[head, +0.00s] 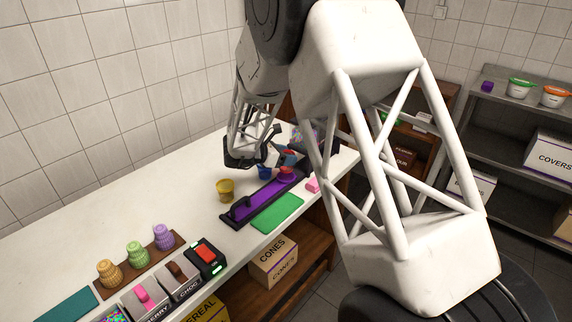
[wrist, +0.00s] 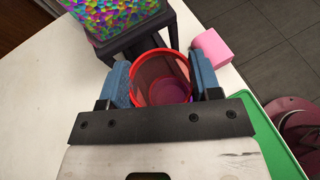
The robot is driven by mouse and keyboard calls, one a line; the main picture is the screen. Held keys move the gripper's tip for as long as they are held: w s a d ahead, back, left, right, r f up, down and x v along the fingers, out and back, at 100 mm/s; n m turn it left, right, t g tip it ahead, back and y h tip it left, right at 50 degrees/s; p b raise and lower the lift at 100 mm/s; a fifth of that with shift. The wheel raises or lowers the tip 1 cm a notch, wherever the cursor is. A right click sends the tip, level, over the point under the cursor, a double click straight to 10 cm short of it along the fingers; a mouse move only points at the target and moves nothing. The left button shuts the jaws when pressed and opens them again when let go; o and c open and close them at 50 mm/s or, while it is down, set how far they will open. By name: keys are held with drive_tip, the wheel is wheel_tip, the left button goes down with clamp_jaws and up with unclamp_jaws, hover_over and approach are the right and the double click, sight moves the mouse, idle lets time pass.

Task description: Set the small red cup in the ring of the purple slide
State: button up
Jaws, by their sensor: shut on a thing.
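The small red cup (wrist: 137,78) is between the blue finger pads of my gripper (wrist: 167,84) in the wrist view, its round opening facing the camera. Purple shows in the lower right of the opening. In the head view, my gripper (head: 275,165) is over the far end of the purple slide (head: 258,201), with red of the cup (head: 286,171) showing there. The slide is a long purple channel with dark edges on the white counter. Its ring is mostly hidden by the gripper and cup, so I cannot tell whether the cup rests in it.
A pink block (wrist: 212,47) is close to the right of the cup. A container of colourful sprinkles (wrist: 110,15) on a dark stand is just beyond. A green mat (head: 278,213) lies in front of the slide, and a yellow cup (head: 226,188) stands behind it.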

drive_tip(key=shift+f, duration=0.1)
drive_tip(key=shift+f, duration=1.65)
drive_tip(key=shift+f, duration=0.1)
drive_tip(key=o, duration=0.9)
drive_tip(key=shift+a, duration=0.1)
drive_tip(key=v, duration=1.2)
drive_tip(key=shift+r, duration=0.2)
